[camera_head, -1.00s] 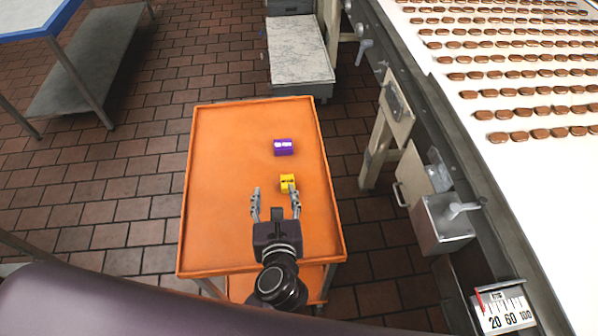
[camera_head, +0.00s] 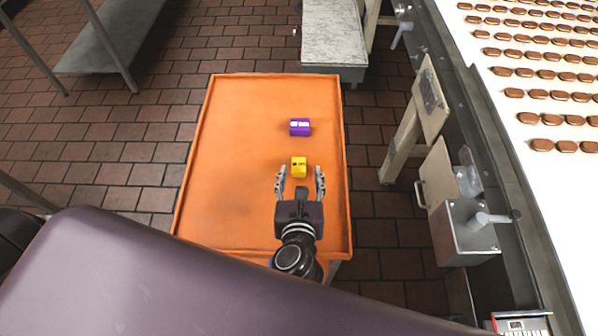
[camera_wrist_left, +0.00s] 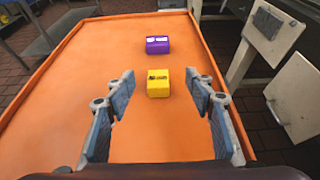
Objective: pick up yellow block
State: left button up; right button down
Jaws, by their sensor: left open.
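The yellow block (camera_head: 299,167) lies on the orange cart top (camera_head: 235,190), right of its middle. My left gripper (camera_head: 300,178) is open and just short of the block, with the block ahead of and between the lines of its fingers. In the left wrist view the yellow block (camera_wrist_left: 158,83) sits beyond the open fingertips (camera_wrist_left: 160,90), centred between them, and nothing is held. A purple block (camera_head: 300,127) lies farther back on the cart, and it also shows in the left wrist view (camera_wrist_left: 158,45). My right gripper is not in view.
The cart top has a raised rim and is mostly bare to the left. A conveyor (camera_head: 540,75) with rows of brown biscuits runs along the right, with metal boxes and levers beside it. A grey table (camera_head: 105,45) stands back left.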

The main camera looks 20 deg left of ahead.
aim_at(299, 167)
pick_arm(q)
notch_tip(299, 167, down, 4)
jog(key=b, duration=0.3)
jog(key=x, duration=0.2)
jog(key=p+x, duration=0.1)
jog(key=x, duration=0.4)
jog(key=shift+w+a+r+p, duration=0.1)
jog(key=shift+a+r+p, duration=0.2)
jog(key=shift+a, duration=0.05)
jog(key=shift+w+f, duration=0.2)
jog(key=shift+w, duration=0.15)
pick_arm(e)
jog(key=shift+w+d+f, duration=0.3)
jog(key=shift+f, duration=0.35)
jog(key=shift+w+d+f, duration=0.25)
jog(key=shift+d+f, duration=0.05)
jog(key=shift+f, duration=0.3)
pick_arm(q)
jog(key=shift+s, duration=0.1)
jog(key=shift+c, duration=0.3)
jog(key=c, duration=1.2)
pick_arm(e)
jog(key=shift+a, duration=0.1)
pick_arm(q)
jog(key=shift+r, duration=0.1)
